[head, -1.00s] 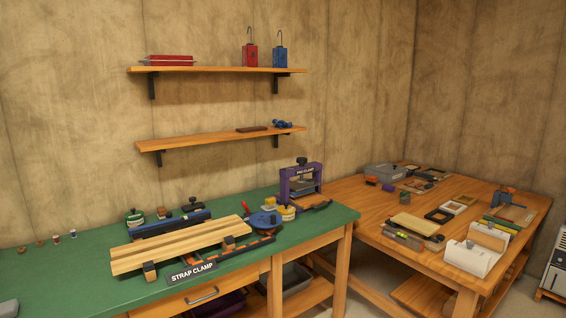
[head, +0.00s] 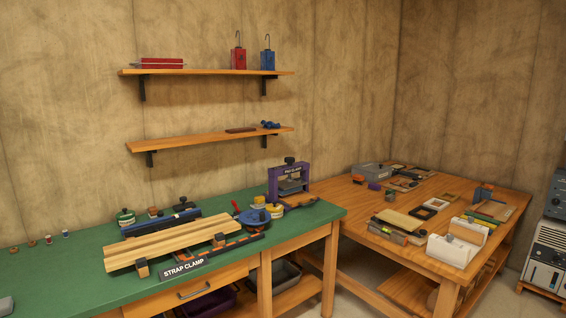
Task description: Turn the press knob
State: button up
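A purple press frame labelled "PAD CLAMP" (head: 289,180) stands at the back right end of the green bench. A dark knob (head: 290,160) sits on top of its crossbar, and a grey pad shows inside the frame. This looks like the press, though the label does not say so. My gripper is not in view, so its distance from the knob cannot be seen.
The green bench (head: 60,285) holds a strap clamp with wooden boards (head: 180,240) and several small jars. A wooden table (head: 400,205) with many items stands to the right. Two wall shelves (head: 205,72) hang above the bench. Grey equipment (head: 548,258) stands at the far right.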

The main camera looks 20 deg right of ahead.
aim_at(289, 160)
jog(key=z, duration=0.05)
jog(key=i, duration=1)
jog(key=u, duration=0.05)
